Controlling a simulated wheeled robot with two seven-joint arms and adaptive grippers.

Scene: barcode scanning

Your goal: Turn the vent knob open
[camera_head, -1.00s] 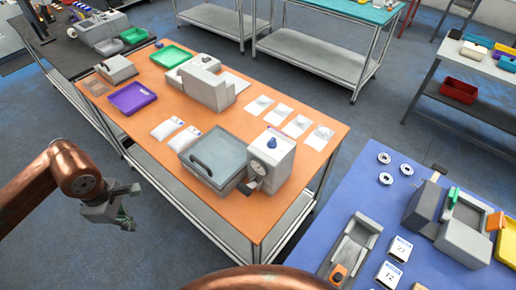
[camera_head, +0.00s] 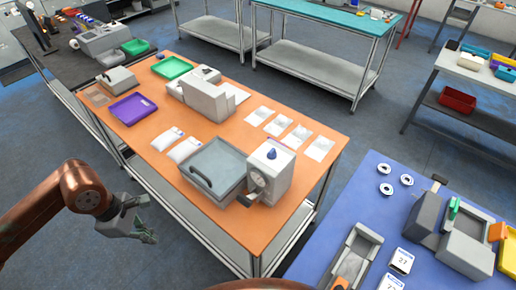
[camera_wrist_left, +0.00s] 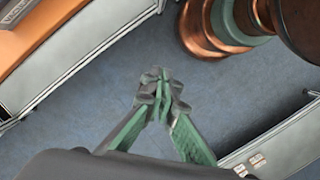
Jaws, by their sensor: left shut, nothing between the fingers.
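A small blue knob (camera_head: 271,153), which looks like the vent knob, sits on top of a white boxy machine (camera_head: 270,170) on the orange table. The machine has a round dial (camera_head: 257,180) and a dark lever low on its front. A grey lidded chamber (camera_head: 214,168) with a dark handle is joined to its left side; the lid looks closed. My left gripper (camera_head: 150,238) hangs over the floor off the table's near left side, well away from the knob. Its green-padded fingertips meet in the left wrist view (camera_wrist_left: 160,82), empty. My right gripper is not seen.
The orange table (camera_head: 150,148) also holds white pouches (camera_head: 190,148), a purple tray (camera_head: 133,108), a green tray (camera_head: 172,67) and a grey-white device (camera_head: 205,95). A blue table (camera_head: 345,205) stands at right. Open floor lies around my left gripper.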

